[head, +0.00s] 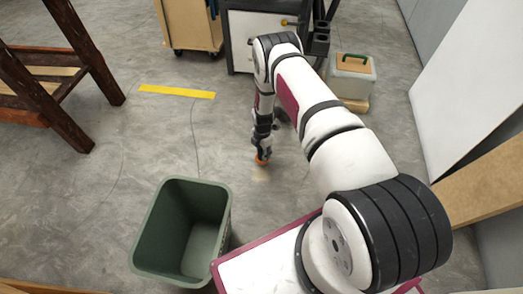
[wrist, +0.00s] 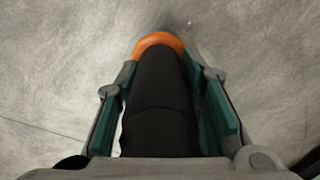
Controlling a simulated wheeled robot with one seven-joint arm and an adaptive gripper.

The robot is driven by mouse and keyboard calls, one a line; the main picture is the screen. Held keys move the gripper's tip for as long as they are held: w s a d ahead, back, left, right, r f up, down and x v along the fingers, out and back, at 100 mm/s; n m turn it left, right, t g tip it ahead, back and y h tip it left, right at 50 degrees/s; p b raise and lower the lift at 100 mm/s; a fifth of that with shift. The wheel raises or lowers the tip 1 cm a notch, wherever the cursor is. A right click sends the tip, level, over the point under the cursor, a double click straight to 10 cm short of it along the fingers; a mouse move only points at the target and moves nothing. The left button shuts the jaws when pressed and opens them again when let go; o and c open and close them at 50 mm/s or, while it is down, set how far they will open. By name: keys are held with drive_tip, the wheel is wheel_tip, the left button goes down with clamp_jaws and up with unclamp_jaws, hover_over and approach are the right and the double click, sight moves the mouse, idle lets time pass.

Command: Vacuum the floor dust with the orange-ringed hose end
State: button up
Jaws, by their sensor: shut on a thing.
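My gripper (wrist: 164,110) is shut on the black hose (wrist: 160,95), which runs between its two green-padded fingers in the wrist view. The hose's orange-ringed end (wrist: 159,42) points away from my gripper, down at the grey floor. In the head view the orange ring (head: 261,159) shows at the bottom of my arm, at or very near the floor; I cannot tell if it touches. A faint tan patch (head: 262,173), perhaps dust, lies on the floor just in front of the ring. The rest of the hose is mostly hidden by my arm.
A green bin (head: 178,235) stands open at the lower left of the arm. A yellow floor strip (head: 177,91) lies behind it. A wooden trestle (head: 50,70) stands left, a toolbox (head: 352,75) right of the arm, a white panel (head: 470,90) at right.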

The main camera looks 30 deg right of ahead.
drive_tip(key=s+a+r+p, duration=0.3)
drive_tip(key=s+r+p, duration=0.1)
drive_tip(key=r+p, duration=0.2)
drive_tip(key=shift+r, duration=0.2)
idle(1.6)
drive_tip(key=shift+s, duration=0.1)
idle(0.3)
